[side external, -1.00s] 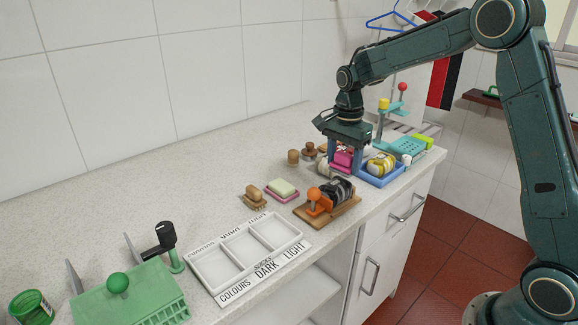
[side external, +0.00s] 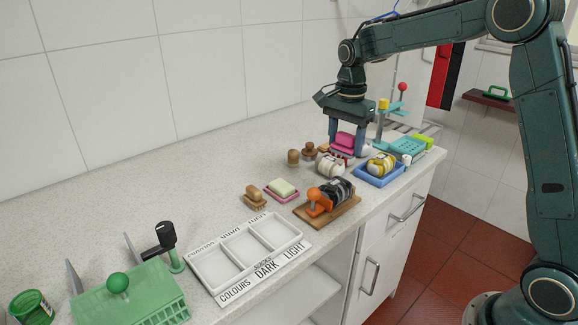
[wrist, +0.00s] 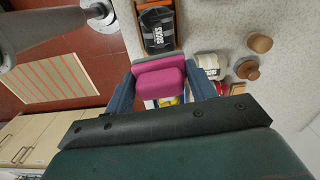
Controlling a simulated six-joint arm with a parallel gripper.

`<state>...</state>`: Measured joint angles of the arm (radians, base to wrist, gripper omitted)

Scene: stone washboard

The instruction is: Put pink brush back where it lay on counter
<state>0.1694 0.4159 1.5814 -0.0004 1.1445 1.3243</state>
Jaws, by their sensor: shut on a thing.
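The pink brush (side external: 347,140) is between the two fingers of my gripper (side external: 346,148), which is shut on it. It looks held above the counter (side external: 225,165), behind a white bundle (side external: 329,165) and the blue tray (side external: 372,182). In the wrist view the pink brush (wrist: 160,82) fills the space between the blue-grey fingers of my gripper (wrist: 160,92). Its underside and the counter directly below it are mostly hidden.
A yellow-striped bundle (side external: 381,163) lies in the blue tray. Wooden knobs (side external: 309,150) stand left of my gripper, and a teal stand (side external: 390,120) is to its right. A dark bundle (side external: 340,188) lies on a wooden board (side external: 347,207). The counter's back left is clear.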

